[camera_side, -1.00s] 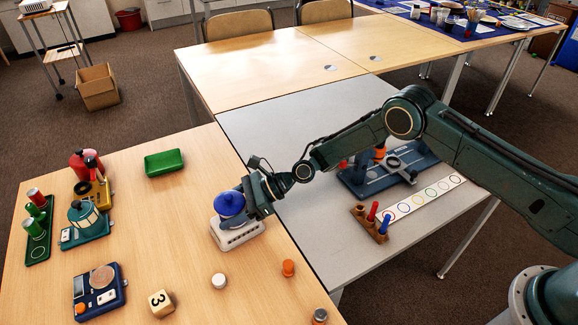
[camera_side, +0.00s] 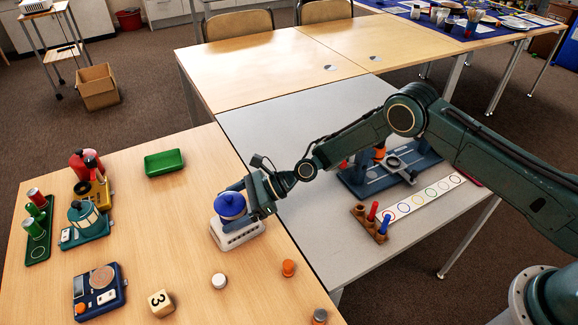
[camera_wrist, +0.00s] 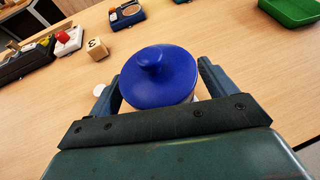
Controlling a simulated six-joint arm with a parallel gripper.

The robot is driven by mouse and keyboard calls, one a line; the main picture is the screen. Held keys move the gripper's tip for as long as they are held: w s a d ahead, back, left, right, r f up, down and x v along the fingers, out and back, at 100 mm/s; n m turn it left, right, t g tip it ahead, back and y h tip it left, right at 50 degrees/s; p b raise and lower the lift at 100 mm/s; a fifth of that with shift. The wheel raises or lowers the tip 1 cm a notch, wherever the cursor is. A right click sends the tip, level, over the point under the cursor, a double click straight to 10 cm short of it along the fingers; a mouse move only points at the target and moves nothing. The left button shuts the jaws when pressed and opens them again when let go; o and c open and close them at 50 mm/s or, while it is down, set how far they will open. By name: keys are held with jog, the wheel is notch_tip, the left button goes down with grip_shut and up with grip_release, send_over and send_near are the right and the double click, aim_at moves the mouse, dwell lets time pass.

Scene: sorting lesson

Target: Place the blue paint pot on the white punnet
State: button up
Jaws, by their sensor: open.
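The blue paint pot (camera_side: 230,204), with a knobbed lid, stands upright on the white punnet (camera_side: 236,236) on the wooden table. It also shows in the wrist view (camera_wrist: 158,76), between the two fingers. My gripper (camera_side: 238,200) is open around the pot, with a finger on either side; a gap shows at the right finger in the wrist view (camera_wrist: 160,90). The punnet is mostly hidden under the pot and gripper in the wrist view.
A green tray (camera_side: 164,162) lies behind the punnet. A white cap (camera_side: 219,281), an orange cap (camera_side: 288,268) and a number block (camera_side: 161,303) are in front. A blue scale (camera_side: 99,291) and a teal pot on a stand (camera_side: 85,218) are to the left.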

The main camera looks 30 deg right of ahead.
jog(key=v, duration=1.1)
jog(key=shift+d, duration=0.25)
jog(key=shift+r, duration=0.15)
jog(key=s+d+r+n+t+h, duration=0.1)
jog(key=s+d+r+n+h, duration=0.45)
jog(key=r, duration=0.65)
jog(key=s+d+r+n+h, duration=0.2)
jog(key=s+d+r+n, duration=0.2)
jog(key=d+r+n, duration=0.55)
jog(key=s+d+r+n+h, duration=0.1)
jog(key=s+d+r+n, duration=0.1)
jog(key=s, duration=0.6)
jog(key=s+d+r+n+t+h, duration=0.1)
jog(key=s+d+r+h, duration=0.1)
jog(key=s+d, duration=0.3)
jog(key=s+d+r+n+h, duration=0.2)
jog(key=s+d, duration=0.2)
jog(key=s, duration=0.8)
jog(key=shift+s+d+r+n+t, duration=0.25)
jog(key=shift+r+n+t, duration=0.05)
